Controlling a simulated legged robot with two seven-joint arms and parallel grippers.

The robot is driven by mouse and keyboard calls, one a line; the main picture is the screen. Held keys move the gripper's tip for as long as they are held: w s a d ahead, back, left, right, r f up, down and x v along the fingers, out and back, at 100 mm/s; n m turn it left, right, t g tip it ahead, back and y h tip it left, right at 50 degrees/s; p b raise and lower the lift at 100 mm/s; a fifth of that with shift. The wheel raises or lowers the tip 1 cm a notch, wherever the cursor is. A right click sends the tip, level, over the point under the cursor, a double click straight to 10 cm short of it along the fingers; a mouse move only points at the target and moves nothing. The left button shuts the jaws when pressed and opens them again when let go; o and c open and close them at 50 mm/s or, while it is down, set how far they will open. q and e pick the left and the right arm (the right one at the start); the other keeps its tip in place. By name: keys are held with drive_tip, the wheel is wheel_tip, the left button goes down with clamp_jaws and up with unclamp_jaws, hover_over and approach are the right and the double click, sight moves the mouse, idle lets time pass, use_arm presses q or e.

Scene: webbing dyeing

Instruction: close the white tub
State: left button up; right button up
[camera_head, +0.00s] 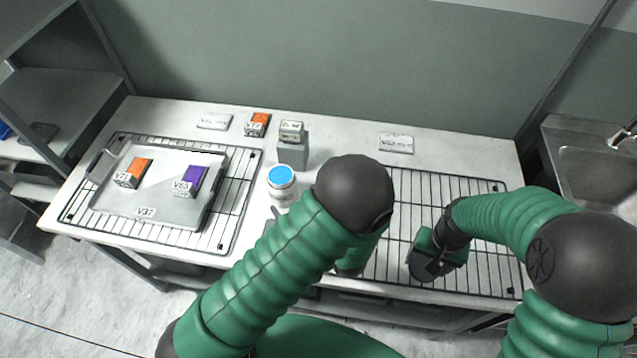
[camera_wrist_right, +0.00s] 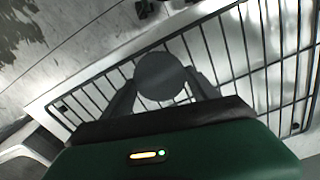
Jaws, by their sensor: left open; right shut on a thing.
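The white tub (camera_head: 282,187) stands upright on the bench between the two racks. Its round top shows bright blue. My left gripper (camera_head: 274,218) is mostly hidden behind my left arm; grey finger parts show just in front of the tub, and I cannot tell if they touch it. My right gripper (camera_head: 428,268) is over the right rack, well to the right of the tub. In the right wrist view it is shut on a round, flat grey disc (camera_wrist_right: 160,77), which looks like a lid.
A grey tray (camera_head: 150,212) on the left rack (camera_head: 232,222) holds an orange box (camera_head: 133,172) and a purple box (camera_head: 190,181). A grey block (camera_head: 293,153) stands behind the tub. The right rack (camera_head: 465,186) looks bare. A sink (camera_head: 590,160) is at far right.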

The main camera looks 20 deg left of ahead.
sight(289, 193)
use_arm(q)
drive_tip(key=shift+w+a+f, duration=0.15)
drive_tip(key=shift+w+a, duration=0.05)
drive_tip(key=shift+a, duration=0.25)
use_arm(e)
drive_tip(key=shift+a+r, duration=0.1)
drive_tip(key=shift+a, duration=0.05)
use_arm(q)
drive_tip(key=x, duration=0.6)
drive_tip(key=shift+d+f+p, duration=0.1)
drive_tip(key=shift+p, duration=0.25)
use_arm(e)
drive_tip(key=shift+r, duration=0.25)
use_arm(q)
drive_tip(key=shift+w+a, duration=0.15)
drive_tip(key=shift+a, duration=0.1)
use_arm(e)
drive_tip(key=shift+r, duration=0.2)
use_arm(q)
drive_tip(key=x, duration=0.2)
drive_tip(key=r+p+x, duration=0.1)
drive_tip(key=x, duration=0.1)
drive_tip(key=shift+w, duration=0.15)
use_arm(e)
drive_tip(key=shift+r, duration=0.45)
use_arm(q)
drive_tip(key=shift+w+a+f, duration=0.25)
drive_tip(key=shift+a+f, duration=0.05)
drive_tip(key=shift+a, duration=0.1)
